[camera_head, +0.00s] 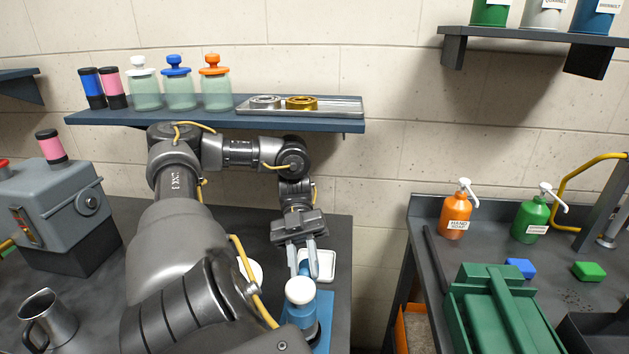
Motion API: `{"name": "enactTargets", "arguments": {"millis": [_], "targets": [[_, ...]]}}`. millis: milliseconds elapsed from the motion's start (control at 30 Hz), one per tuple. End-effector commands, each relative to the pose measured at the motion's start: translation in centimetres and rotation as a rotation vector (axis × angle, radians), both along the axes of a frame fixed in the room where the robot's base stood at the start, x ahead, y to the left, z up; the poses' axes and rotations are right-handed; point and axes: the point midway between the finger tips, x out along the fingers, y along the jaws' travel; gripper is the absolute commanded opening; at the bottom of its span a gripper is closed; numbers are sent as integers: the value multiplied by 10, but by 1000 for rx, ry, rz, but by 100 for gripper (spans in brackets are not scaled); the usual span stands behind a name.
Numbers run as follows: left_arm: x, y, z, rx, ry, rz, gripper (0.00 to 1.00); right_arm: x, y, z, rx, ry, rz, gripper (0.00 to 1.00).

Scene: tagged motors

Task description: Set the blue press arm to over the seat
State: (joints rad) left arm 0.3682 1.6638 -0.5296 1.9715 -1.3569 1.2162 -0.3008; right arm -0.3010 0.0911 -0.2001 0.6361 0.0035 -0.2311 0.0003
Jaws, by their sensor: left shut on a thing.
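A blue press (321,310) stands near the right edge of the dark left-hand table. A round white knob (299,291) shows at its top. My left gripper (302,266) comes down from above, just behind the white knob. Its two pale fingers are shut on a narrow blue part between them, which looks like the press arm. The seat is hidden or cannot be told apart, so which way the arm is set is unclear. My right gripper is not in view.
A white dish (322,265) lies just behind the press. A grey machine (55,214) and a metal jug (47,321) stand at left. A blue shelf (215,118) with jars hangs above my arm. A gap separates the right-hand bench (440,222).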

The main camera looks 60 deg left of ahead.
Motion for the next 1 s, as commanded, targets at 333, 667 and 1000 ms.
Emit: {"name": "enactTargets", "arguments": {"millis": [333,667,1000], "targets": [[0,0,0,1,4,-2,0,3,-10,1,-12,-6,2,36],[0,0,0,1,2,-3,46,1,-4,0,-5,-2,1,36],[1,-1,1,0,2,-2,46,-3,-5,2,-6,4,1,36]]}}
